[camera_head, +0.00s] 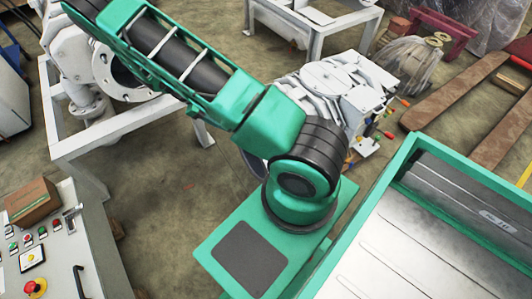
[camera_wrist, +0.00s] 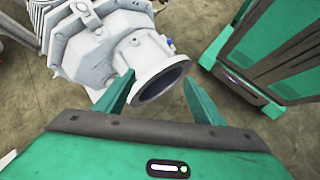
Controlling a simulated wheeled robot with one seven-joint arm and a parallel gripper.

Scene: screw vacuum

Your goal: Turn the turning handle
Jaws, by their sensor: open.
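My gripper (camera_wrist: 160,78) is open in the wrist view, with its two green fingers apart and nothing held between them. A white machine (camera_wrist: 85,45) with a round flanged pipe end (camera_wrist: 163,82) lies beyond the fingers. The flange shows between the fingertips; I cannot tell how far away it is or whether a finger touches it. In the head view my green arm reaches to the upper left, and my gripper is out of sight. A white machine with a round flange (camera_head: 105,68) stands there. I cannot identify the turning handle with certainty.
A control cabinet (camera_head: 55,245) with buttons and a black handle (camera_head: 78,282) stands at lower left, a cardboard box (camera_head: 32,202) on it. Another white machine (camera_head: 335,85) with small coloured knobs stands behind my arm. Wooden planks (camera_head: 455,92) lie at right. Some floor is clear.

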